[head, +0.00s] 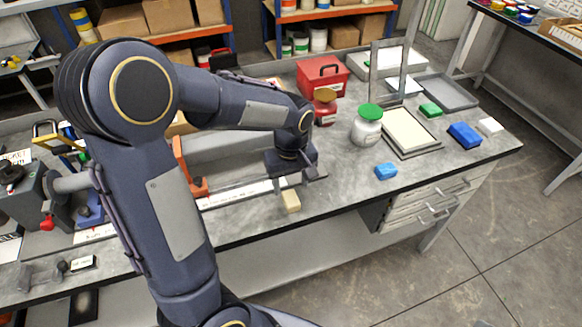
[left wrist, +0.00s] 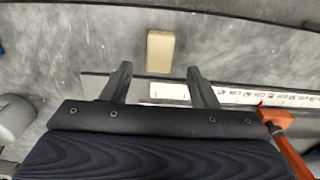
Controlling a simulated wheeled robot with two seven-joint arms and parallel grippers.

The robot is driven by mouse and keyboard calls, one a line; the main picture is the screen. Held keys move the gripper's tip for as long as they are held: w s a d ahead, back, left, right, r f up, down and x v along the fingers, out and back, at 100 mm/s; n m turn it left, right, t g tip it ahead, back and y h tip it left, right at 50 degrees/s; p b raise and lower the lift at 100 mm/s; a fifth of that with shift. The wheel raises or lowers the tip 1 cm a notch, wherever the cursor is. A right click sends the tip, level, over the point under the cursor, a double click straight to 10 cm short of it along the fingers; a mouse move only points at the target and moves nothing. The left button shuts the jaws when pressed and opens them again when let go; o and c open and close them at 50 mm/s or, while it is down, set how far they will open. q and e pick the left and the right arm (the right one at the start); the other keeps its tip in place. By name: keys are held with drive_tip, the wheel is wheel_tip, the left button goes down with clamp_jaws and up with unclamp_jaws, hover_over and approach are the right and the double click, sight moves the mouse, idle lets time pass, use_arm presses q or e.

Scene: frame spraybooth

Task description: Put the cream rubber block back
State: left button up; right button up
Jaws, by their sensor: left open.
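The cream rubber block (head: 291,201) lies on the grey bench top near its front edge, below and beside my left gripper (head: 296,181) in the head view. In the left wrist view the cream block (left wrist: 160,51) lies just beyond the open fingertips, roughly centred between them, and nothing touches it. My left gripper (left wrist: 157,72) is open and empty, with its two grey fingers apart. My right gripper is not in view.
A blue block (head: 385,171), a green-lidded jar (head: 367,128), a framed cream panel (head: 408,130) and a darker blue block (head: 464,134) stand to the right. An orange tool (head: 185,165) is left. Bench right of the cream block is clear.

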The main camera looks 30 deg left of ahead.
sight(291, 198)
use_arm(q)
drive_tip(key=s+r+m+t+h, duration=0.2)
drive_tip(key=s+r+m, duration=0.1)
drive_tip(key=s+r, duration=0.5)
drive_tip(key=s+d+m+t+h, duration=0.1)
drive_tip(key=s+d+m+t, duration=0.2)
drive_tip(key=s, duration=0.6)
drive_tip(key=shift+d+r+m+t+h, duration=0.35)
drive_tip(key=shift+d+m, duration=0.2)
drive_tip(key=shift+m, duration=0.65)
drive_tip(key=shift+f, duration=0.1)
